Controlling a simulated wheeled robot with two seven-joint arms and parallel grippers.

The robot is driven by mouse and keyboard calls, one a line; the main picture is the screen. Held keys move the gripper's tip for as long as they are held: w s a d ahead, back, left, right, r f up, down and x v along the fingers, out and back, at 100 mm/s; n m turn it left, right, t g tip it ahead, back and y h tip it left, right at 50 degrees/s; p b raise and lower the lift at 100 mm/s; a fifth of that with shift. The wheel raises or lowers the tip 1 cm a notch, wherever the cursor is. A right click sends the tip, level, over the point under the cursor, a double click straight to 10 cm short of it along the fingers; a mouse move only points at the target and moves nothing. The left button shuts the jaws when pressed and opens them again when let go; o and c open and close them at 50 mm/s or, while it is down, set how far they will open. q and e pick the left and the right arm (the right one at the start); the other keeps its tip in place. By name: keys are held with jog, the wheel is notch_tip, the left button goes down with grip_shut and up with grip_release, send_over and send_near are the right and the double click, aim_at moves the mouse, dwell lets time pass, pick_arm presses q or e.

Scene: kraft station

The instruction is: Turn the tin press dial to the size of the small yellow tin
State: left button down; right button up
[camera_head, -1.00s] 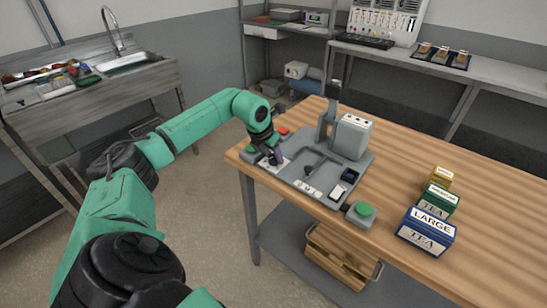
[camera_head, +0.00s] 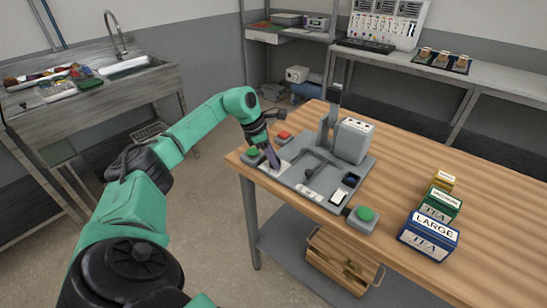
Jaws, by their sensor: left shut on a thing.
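The grey tin press (camera_head: 330,172) stands on the near left part of the wooden table. My left gripper (camera_head: 274,163) reaches down to the press's left end, at a white marked plate (camera_head: 287,166). It is shut on the dial there, which its fingers hide. The dial's setting cannot be read. The small yellow tin (camera_head: 443,180) stands on the right of the table, behind a green medium tin (camera_head: 440,203) and a blue tin marked LARGE (camera_head: 428,234). My right gripper is out of view.
A green button (camera_head: 252,154) and a red button (camera_head: 283,137) sit close to my left gripper. Another green button (camera_head: 364,214) is at the press's front right. A wooden crate (camera_head: 342,262) stands on the shelf below. The table between press and tins is clear.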

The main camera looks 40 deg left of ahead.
pick_arm(q)
jog(key=shift+r+m, duration=0.1)
jog(key=shift+m, duration=0.2)
jog(key=shift+c, duration=1.9)
grip_release()
jog(key=v, duration=1.4)
jog(key=shift+a+r+b, duration=0.2)
jog(key=shift+r+b, duration=0.05)
jog(key=shift+b, duration=0.05)
jog(key=shift+s, duration=0.1)
